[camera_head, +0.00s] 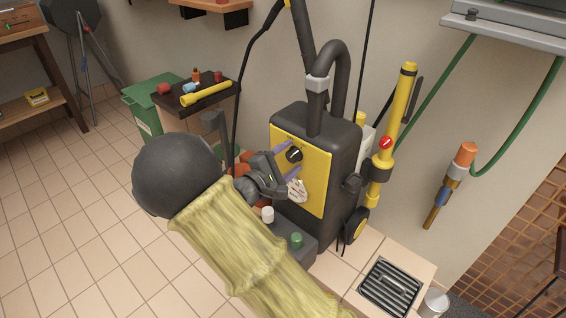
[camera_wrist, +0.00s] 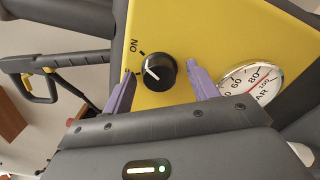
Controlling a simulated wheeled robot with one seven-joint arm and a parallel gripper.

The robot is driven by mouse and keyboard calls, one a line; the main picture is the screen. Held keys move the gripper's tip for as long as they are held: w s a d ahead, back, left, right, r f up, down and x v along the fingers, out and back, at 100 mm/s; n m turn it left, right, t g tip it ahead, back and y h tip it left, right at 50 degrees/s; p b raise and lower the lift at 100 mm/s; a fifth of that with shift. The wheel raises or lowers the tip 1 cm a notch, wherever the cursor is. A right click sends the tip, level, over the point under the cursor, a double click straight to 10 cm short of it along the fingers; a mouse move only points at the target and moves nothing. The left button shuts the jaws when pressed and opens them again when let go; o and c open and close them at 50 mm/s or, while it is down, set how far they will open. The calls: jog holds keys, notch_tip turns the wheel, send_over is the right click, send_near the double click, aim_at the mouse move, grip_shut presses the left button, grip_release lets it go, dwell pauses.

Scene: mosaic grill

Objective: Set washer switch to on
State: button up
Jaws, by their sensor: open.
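The washer is an upright black machine (camera_head: 345,150) with a yellow front panel (camera_head: 312,185), and the panel fills much of the wrist view. Its switch is a round black knob (camera_head: 294,155) with a white pointer line; it also shows in the wrist view (camera_wrist: 160,72). The pointer lies slanted, with one end toward the upper left. An "ON" label (camera_wrist: 134,45) is printed up and left of the knob. My gripper (camera_head: 288,159) is open, with its purple fingers on either side of the knob. I cannot tell whether either finger touches it.
A white pressure gauge (camera_wrist: 252,84) sits close to the right finger in the wrist view. A black hose (camera_head: 330,65) arches above the washer. A yellow lance (camera_head: 392,130) stands to its right. A dark base with white and green caps (camera_head: 296,240) lies below my gripper.

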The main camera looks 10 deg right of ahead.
jog(key=p+v, duration=0.4)
jog(key=v, duration=1.3)
jog(key=shift+a+p, duration=0.15)
jog(key=shift+p, duration=0.15)
jog(key=shift+s, duration=0.1)
jog(key=s+d+f+m+g+y, duration=0.5)
jog(key=s+d+m+g+y, duration=0.35)
jog(key=s+d+g, duration=0.35)
notch_tip(320, 180, up, 41)
jog(key=d+m+t+y+p, duration=0.2)
jog(key=m+t+y+p, duration=0.2)
jog(key=p, duration=3.3)
jog(key=shift+w+r+y, duration=0.25)
jog(key=shift+w+y, duration=0.25)
jog(key=shift+y, duration=0.55)
